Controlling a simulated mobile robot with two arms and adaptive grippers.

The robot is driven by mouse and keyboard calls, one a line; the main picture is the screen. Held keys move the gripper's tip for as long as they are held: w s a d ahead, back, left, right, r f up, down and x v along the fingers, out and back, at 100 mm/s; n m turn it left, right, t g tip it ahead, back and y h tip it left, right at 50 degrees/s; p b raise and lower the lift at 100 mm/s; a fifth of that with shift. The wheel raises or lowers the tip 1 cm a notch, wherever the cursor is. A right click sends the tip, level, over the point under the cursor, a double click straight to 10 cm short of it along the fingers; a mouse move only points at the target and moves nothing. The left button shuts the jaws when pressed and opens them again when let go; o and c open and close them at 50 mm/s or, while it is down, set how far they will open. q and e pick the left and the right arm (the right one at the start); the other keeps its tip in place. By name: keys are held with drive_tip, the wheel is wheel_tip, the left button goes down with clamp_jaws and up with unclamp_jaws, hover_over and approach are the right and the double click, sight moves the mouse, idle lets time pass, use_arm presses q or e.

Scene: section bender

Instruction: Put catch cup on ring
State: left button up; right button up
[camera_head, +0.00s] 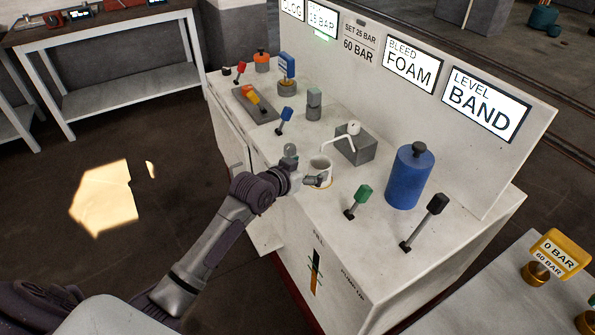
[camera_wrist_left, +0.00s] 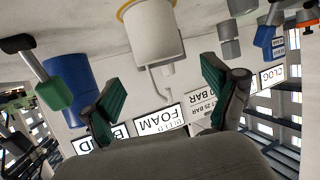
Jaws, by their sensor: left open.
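The white catch cup (camera_head: 320,165) stands upright on the bench top, under the end of a bent white spout (camera_head: 341,139). The yellow-orange ring (camera_head: 322,186) shows as an arc at the foot of the cup. In the left wrist view, which is upside down, the cup (camera_wrist_left: 152,38) stands on the ring (camera_wrist_left: 124,10), whose edge shows round its base. My left gripper (camera_head: 303,170) is at the near-left side of the cup. Its green-padded fingers (camera_wrist_left: 160,76) are spread apart with nothing between the pads; the cup is just beyond the fingertips. The right gripper is not in view.
A grey block (camera_head: 356,150) carries the spout behind the cup. A blue cylinder (camera_head: 408,178), a green-knobbed lever (camera_head: 360,199) and a black-knobbed lever (camera_head: 425,220) stand to the right. A grey canister (camera_head: 314,104) and a blue-knobbed lever (camera_head: 285,119) stand to the left.

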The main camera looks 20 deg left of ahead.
use_arm(q)
drive_tip(key=v, duration=0.5)
drive_tip(key=shift+s+a+r, duration=0.1)
drive_tip(key=shift+s+r, duration=0.05)
drive_tip(key=shift+s, duration=0.1)
drive_tip(key=s+d+f+g+y, duration=0.1)
drive_tip(key=s+f+g, duration=0.25)
drive_tip(key=s, duration=0.75)
drive_tip(key=s+d+f+n+g+y, duration=0.1)
drive_tip(key=s+f+g, duration=0.25)
drive_tip(key=s, duration=0.65)
drive_tip(key=s+f+g+y, duration=0.15)
drive_tip(key=s+f, duration=0.25)
drive_tip(key=s, duration=0.7)
wheel_tip(320, 180, down, 25)
drive_tip(key=g, duration=0.2)
drive_tip(key=s+a+f+g, duration=0.1)
drive_tip(key=s+a+f, duration=0.1)
drive_tip(key=s+f, duration=1.5)
drive_tip(key=shift+s+a+f, duration=0.3)
drive_tip(key=shift+s, duration=0.2)
